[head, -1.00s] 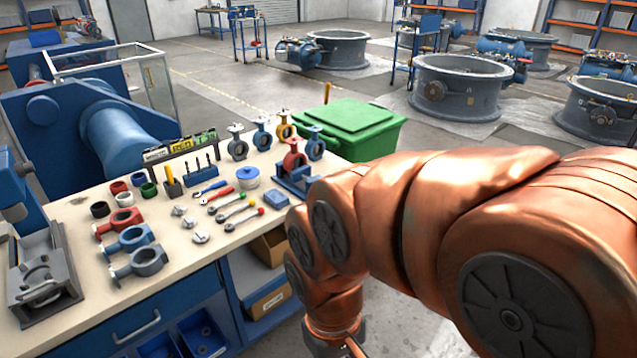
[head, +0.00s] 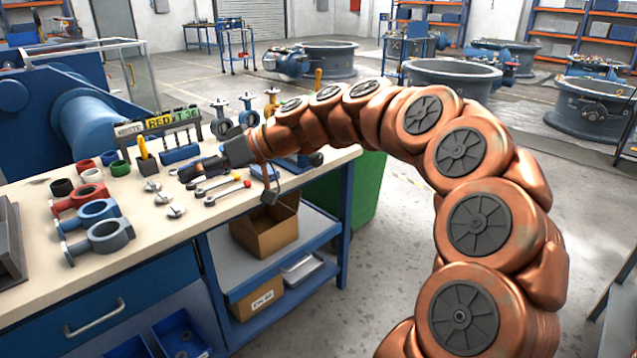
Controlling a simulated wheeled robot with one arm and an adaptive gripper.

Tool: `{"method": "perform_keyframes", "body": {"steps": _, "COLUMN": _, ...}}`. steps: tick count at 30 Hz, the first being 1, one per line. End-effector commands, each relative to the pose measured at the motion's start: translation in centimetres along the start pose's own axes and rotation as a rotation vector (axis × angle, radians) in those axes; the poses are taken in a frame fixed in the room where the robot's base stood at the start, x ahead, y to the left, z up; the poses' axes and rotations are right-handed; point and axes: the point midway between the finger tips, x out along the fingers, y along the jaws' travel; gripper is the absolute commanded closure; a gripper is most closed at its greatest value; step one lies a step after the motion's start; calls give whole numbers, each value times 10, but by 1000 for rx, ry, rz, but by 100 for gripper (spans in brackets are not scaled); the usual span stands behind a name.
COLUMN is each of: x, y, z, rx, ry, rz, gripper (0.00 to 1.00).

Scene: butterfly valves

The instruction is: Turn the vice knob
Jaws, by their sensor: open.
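A blue vice-like fixture (head: 293,166) stands at the right end of the workbench, largely hidden behind my arm. A round black knob (head: 316,158) shows at its right side, near the bench edge. My gripper (head: 186,173) is open above the middle of the bench, pointing left, over the tools. It is well to the left of the black knob and apart from it. The fingertips are small and dark, and I cannot tell whether they touch a tool. A grey vice-like block (head: 10,245) is cut off at the left edge, with no knob visible.
A yellow-handled tool (head: 144,150) stands upright behind. A green bin (head: 368,185) is beyond the bench. Open floor lies to the right.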

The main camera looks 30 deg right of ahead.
Motion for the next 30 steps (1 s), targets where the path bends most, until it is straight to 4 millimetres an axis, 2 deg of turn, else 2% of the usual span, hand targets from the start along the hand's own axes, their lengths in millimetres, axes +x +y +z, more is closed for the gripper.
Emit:
{"method": "perform_keyframes", "body": {"steps": 1, "x": 1, "y": 41, "z": 5, "rx": -12, "ry": 75, "rz": 20, "gripper": 22}}
{"method": "perform_keyframes", "body": {"steps": 5, "x": -22, "y": 132, "z": -2, "rx": -62, "ry": 259, "rz": 106, "gripper": 22}}
{"method": "perform_keyframes", "body": {"steps": 7, "x": -43, "y": 185, "z": 2, "rx": -88, "ry": 352, "rz": 179, "gripper": 22}}
{"method": "perform_keyframes", "body": {"steps": 9, "x": -65, "y": 238, "z": 15, "rx": -110, "ry": 427, "rz": 261, "gripper": 22}}
{"method": "perform_keyframes", "body": {"steps": 12, "x": -101, "y": 304, "z": 38, "rx": -141, "ry": 509, "rz": 385, "gripper": 22}}
{"method": "perform_keyframes", "body": {"steps": 15, "x": -135, "y": 355, "z": 63, "rx": -167, "ry": 560, "rz": 500, "gripper": 22}}
{"method": "perform_keyframes", "body": {"steps": 18, "x": -161, "y": 389, "z": 84, "rx": -183, "ry": 585, "rz": 587, "gripper": 22}}
{"method": "perform_keyframes", "body": {"steps": 21, "x": -177, "y": 405, "z": 95, "rx": -195, "ry": 596, "rz": 638, "gripper": 22}}
{"method": "perform_keyframes", "body": {"steps": 25, "x": -181, "y": 413, "z": 96, "rx": -201, "ry": 600, "rz": 658, "gripper": 22}}
{"method": "perform_keyframes", "body": {"steps": 30, "x": -172, "y": 419, "z": 89, "rx": -198, "ry": 598, "rz": 656, "gripper": 22}}
